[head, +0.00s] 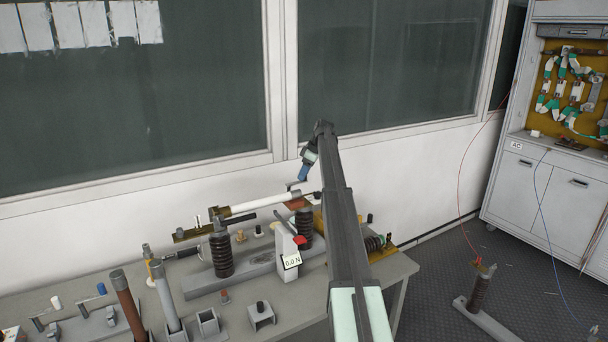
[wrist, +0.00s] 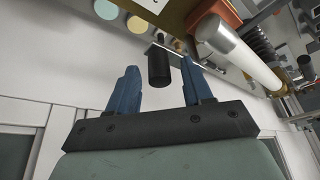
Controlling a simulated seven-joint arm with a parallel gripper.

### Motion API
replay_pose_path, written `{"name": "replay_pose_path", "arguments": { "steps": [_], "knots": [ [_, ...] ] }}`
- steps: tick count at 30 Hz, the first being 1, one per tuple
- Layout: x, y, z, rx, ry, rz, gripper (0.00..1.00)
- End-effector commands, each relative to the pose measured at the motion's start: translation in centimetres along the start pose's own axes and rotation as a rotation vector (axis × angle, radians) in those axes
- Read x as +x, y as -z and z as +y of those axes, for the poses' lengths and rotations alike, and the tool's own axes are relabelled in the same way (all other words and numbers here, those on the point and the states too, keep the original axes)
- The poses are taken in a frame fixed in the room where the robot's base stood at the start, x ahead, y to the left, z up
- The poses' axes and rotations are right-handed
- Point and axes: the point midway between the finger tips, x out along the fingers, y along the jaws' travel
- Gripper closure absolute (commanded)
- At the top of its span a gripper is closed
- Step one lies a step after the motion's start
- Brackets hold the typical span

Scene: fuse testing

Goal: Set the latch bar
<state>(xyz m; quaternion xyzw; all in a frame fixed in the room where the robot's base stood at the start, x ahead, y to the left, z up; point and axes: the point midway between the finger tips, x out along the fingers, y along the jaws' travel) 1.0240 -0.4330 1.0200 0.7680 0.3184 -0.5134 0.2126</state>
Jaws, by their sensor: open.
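A white tube fuse (head: 262,204) lies across the tops of two dark ribbed insulators (head: 222,257) on the bench. It also shows at the upper right of the wrist view (wrist: 240,58). A black cylindrical handle (wrist: 158,66) on a thin metal strip shows just beyond my fingertips; I cannot tell whether this is the latch bar. My gripper (head: 293,185) is above and behind the fuse's right end. In the wrist view my gripper (wrist: 160,70) has its two blue fingers apart, with the handle lined up in the gap. No contact is visible. My arm hides part of the fixture's right side.
A white block with a 0.0 N display (head: 291,262) stands in front of the fuse. Brown and grey tubes (head: 127,300) and small brackets (head: 261,314) occupy the bench's left and front. The wall is close behind my gripper. A cabinet (head: 550,185) stands far right.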

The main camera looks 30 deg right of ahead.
Motion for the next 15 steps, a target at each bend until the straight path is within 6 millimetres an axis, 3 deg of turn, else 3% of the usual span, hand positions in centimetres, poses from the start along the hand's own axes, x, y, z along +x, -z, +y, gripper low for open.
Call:
{"name": "replay_pose_path", "arguments": {
  "steps": [13,15],
  "knots": [
    [0.78,-0.01,0.01,0.0,-0.001,0.0,0.5],
    [0.78,-0.01,0.01,0.0,-0.001,0.0,0.56]
  ]
}}
